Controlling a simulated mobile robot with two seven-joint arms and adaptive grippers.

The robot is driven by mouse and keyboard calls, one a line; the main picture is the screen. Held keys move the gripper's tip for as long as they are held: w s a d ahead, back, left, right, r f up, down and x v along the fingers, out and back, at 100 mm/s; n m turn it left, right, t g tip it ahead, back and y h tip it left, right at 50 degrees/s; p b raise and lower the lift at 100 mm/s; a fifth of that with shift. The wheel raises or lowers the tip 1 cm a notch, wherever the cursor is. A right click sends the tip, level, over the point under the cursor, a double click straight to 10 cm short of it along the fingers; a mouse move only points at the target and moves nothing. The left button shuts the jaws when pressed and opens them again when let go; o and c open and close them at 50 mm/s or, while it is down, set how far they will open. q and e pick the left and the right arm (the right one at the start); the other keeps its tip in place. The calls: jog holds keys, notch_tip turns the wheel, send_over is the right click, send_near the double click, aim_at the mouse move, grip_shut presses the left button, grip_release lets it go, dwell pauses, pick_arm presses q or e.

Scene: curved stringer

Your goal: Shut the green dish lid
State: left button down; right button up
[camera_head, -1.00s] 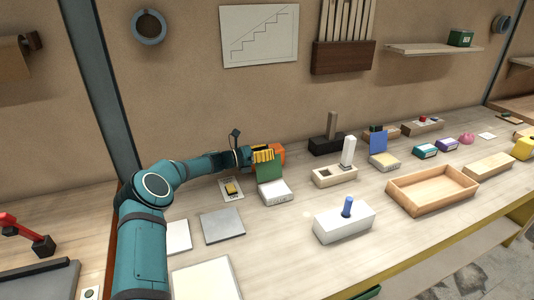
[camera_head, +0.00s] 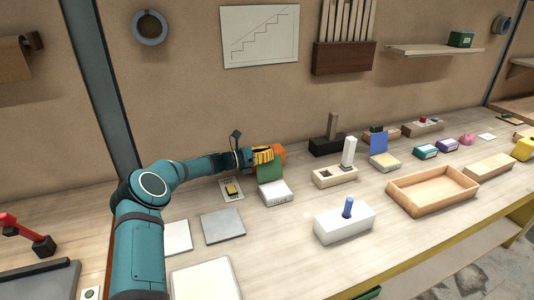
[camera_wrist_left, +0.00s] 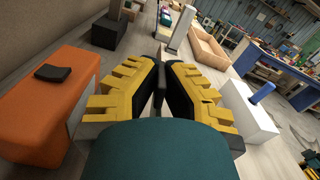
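The green lid (camera_head: 270,172) stands upright, open, at the back edge of its white dish (camera_head: 277,195) on the bench. My left gripper (camera_head: 264,156) is behind the top of the lid, its yellow fingers just above and beyond the lid's upper edge. In the left wrist view the fingers (camera_wrist_left: 160,80) come together at their tips, with nothing clearly held. Whether they touch the lid cannot be told. The lid is not clearly seen in the wrist view. My right gripper is not in view.
An orange block (camera_head: 280,152) stands right beside the left gripper, also close in the wrist view (camera_wrist_left: 50,95). A small card with a yellow piece (camera_head: 231,189) lies left of the dish. A white block with a blue peg (camera_head: 343,224) stands in front right. A blue-lidded dish (camera_head: 384,163) is farther right.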

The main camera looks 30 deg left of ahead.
pick_arm(q)
jog(key=shift+s+d+r+m, duration=0.1)
jog(key=shift+s+d+m, duration=0.35)
jog(key=shift+d+m, duration=0.15)
jog(key=shift+s+d+f+m+b, duration=0.15)
jog(key=shift+s+d+m+b, duration=0.3)
jog(key=shift+s+d+m, duration=0.45)
jog(key=shift+s+d+f+m+b, duration=0.15)
jog(key=shift+s+d+m+b, duration=0.25)
jog(key=shift+s+d+m, duration=0.4)
jog(key=shift+w+d, duration=0.15)
jog(key=shift+d, duration=0.05)
jog(key=c, duration=1.1)
grip_release()
jog(key=shift+a, duration=0.1)
